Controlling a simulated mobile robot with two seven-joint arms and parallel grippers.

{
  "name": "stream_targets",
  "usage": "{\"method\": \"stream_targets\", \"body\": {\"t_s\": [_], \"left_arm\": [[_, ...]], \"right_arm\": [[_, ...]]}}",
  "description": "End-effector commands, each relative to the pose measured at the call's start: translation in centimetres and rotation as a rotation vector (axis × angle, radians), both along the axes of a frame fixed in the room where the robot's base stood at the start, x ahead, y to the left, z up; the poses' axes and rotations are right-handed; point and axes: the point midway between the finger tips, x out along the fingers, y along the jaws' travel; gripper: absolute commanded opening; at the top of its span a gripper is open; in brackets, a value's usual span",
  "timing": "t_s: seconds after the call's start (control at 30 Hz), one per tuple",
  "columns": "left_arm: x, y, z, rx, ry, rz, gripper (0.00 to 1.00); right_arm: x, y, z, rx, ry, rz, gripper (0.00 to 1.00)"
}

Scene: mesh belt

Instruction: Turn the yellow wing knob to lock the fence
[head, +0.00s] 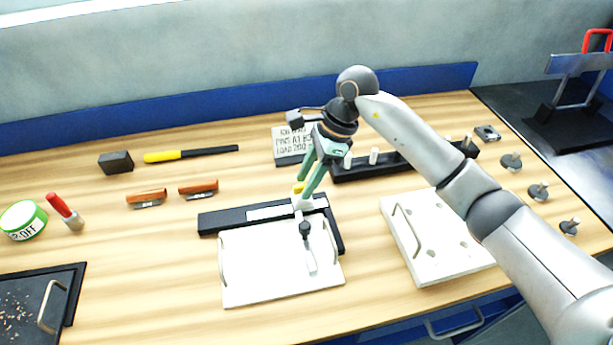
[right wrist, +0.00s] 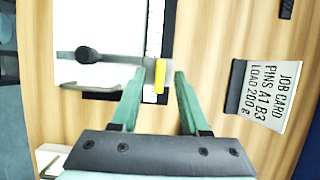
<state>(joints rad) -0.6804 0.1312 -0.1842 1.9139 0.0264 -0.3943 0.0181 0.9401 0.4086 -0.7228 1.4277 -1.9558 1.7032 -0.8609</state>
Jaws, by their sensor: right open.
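The yellow wing knob (right wrist: 159,73) sits at the fence by the white plate; in the head view it is a small yellow spot (head: 298,188) partly hidden by my fingers. My right gripper (head: 308,182) is open above it, and in the right wrist view the knob lies between the two green fingertips (right wrist: 161,78). I cannot tell whether they touch it. The black fence (head: 222,220) runs along the back of the white plate (head: 262,280), with a light scale strip on it. A black-knobbed lever (head: 305,230) stands on the plate. My left gripper is not in view.
A job card (head: 288,147) stands behind. A black pin rack (head: 350,172) and a white holed plate (head: 430,240) lie to the right. Two orange-handled tools (head: 198,188), a yellow-handled file (head: 165,156) and a black tray (head: 70,300) lie left.

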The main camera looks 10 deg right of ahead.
Motion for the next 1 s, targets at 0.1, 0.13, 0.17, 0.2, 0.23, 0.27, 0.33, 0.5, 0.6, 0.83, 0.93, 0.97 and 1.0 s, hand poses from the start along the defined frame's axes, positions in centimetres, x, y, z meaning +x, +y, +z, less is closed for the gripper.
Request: {"method": "stream_targets", "body": {"t_s": [0.1,0.13,0.17,0.2,0.23,0.27,0.33,0.5,0.6,0.83,0.93,0.97,1.0], "left_arm": [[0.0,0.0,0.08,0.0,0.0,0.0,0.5],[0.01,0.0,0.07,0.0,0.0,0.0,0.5],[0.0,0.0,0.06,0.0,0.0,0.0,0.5],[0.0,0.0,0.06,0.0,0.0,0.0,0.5],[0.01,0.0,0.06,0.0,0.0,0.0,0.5],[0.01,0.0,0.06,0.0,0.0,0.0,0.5],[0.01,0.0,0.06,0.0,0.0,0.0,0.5],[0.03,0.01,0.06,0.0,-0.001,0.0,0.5],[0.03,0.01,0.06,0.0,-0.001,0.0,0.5],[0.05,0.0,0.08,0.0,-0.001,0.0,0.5],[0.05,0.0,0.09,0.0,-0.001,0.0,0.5],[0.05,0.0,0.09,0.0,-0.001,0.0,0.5],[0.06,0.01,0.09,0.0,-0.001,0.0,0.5]], "right_arm": [[-0.03,0.19,-0.41,0.001,0.001,-0.001,0.45],[-0.02,0.21,-0.45,0.001,0.001,-0.001,0.45],[-0.01,0.21,-0.45,0.001,0.0,-0.001,0.45],[-0.01,0.2,-0.47,0.001,0.0,0.0,0.45],[-0.01,0.2,-0.46,0.001,0.0,-0.001,0.45],[-0.01,0.2,-0.45,0.001,0.0,0.0,0.45],[-0.01,0.19,-0.44,0.001,0.0,0.0,0.45],[-0.01,0.19,-0.42,0.001,0.0,0.0,0.26],[-0.01,0.19,-0.41,0.001,0.0,0.0,0.15],[-0.01,0.17,-0.39,0.001,0.0,0.0,0.0],[-0.01,0.17,-0.38,0.001,0.0,0.0,0.0],[-0.01,0.17,-0.38,0.001,0.0,0.0,0.0],[-0.01,0.17,-0.38,0.001,0.0,-0.001,0.0]]}}
